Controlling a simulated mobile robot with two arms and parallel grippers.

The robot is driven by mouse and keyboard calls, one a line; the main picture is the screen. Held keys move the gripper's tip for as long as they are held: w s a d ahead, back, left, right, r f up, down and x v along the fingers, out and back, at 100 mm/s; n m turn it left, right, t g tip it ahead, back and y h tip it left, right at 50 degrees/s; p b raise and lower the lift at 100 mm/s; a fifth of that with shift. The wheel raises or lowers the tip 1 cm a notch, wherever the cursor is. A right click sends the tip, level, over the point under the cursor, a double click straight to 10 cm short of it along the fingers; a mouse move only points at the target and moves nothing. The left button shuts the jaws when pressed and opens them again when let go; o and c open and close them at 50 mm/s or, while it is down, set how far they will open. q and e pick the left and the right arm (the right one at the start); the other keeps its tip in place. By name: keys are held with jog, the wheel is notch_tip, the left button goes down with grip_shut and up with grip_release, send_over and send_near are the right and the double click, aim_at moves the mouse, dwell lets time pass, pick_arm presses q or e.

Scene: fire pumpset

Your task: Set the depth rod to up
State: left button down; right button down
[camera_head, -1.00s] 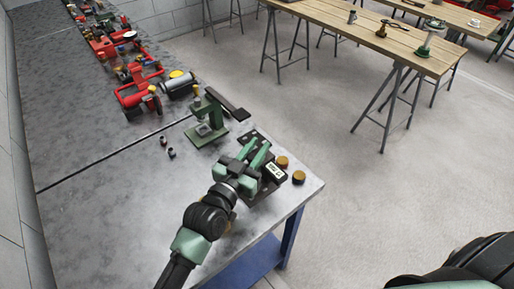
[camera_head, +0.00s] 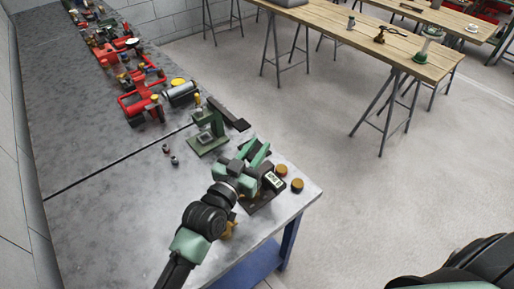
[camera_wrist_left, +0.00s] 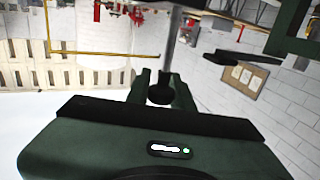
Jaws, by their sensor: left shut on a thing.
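A depth gauge with a small lit display (camera_head: 273,181) stands on a dark base near the bench's front right corner. My left gripper (camera_head: 255,152) is over this gauge and hides much of it. In the left wrist view, a grey rod (camera_wrist_left: 173,42) rises behind the fingers, and a round black end (camera_wrist_left: 160,94) sits between the two green fingertips (camera_wrist_left: 162,88). The gripper is shut on the rod's end. How high the rod stands cannot be told. My right gripper is out of view.
A green press-like stand (camera_head: 207,133) is just behind the gauge, with two small dark pieces (camera_head: 170,155) to its left. Two round brass-coloured pucks (camera_head: 297,185) lie by the bench's right edge. Red pump parts (camera_head: 140,103) line the bench farther back. The bench's left side is clear.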

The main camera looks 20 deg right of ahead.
aim_at(249, 158)
pick_arm(q)
jog(key=shift+r, duration=0.25)
jog(key=c, duration=1.3)
grip_release()
jog(key=shift+o, duration=0.2)
jog(key=shift+f, duration=0.1)
jog(key=shift+s+a, duration=0.1)
jog(key=shift+a, duration=0.05)
jog(key=b+v, duration=0.2)
jog(key=v, duration=0.4)
jog(key=shift+s+a+f, duration=0.1)
jog(key=shift+s+a, duration=0.4)
